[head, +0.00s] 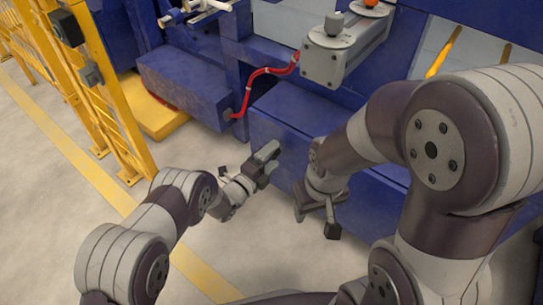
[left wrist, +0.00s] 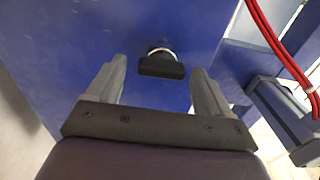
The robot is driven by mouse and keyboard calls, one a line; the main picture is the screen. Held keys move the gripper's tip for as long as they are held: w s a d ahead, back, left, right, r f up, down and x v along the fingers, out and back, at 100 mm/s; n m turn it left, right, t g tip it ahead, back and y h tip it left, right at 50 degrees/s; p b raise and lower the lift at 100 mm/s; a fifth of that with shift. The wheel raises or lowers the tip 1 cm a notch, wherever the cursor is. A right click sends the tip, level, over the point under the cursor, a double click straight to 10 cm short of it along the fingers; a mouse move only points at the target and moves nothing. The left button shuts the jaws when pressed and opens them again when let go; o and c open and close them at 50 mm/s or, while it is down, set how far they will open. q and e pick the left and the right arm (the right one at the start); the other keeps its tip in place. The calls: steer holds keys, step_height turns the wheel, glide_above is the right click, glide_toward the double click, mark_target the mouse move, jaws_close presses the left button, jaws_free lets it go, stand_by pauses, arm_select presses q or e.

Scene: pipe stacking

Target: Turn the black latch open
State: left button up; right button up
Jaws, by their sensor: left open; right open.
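The black latch (left wrist: 162,67) is a short dark bar on a light round collar, set in a blue panel. In the left wrist view it lies nearly level across the picture, between the tips of my left gripper (left wrist: 159,75). The gripper is open, its two grey fingers to the left and right of the latch, with gaps showing on both sides. In the head view my left gripper (head: 265,163) is close to the front of the blue cabinet (head: 295,160), and I cannot make out the latch there. My right gripper (head: 322,215) hangs open and empty, pointing down, right of the left one.
A red hose (head: 258,76) runs up the blue frame; it also shows at the right of the left wrist view (left wrist: 280,45). A grey cylinder unit (head: 343,50) sits above the cabinet. A yellow fence (head: 85,80) stands at left. The floor in front is clear.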

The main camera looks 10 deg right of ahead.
arm_select(q)
steer(key=p+v, duration=0.5)
steer(key=v, duration=0.7)
steer(key=shift+s, duration=0.15)
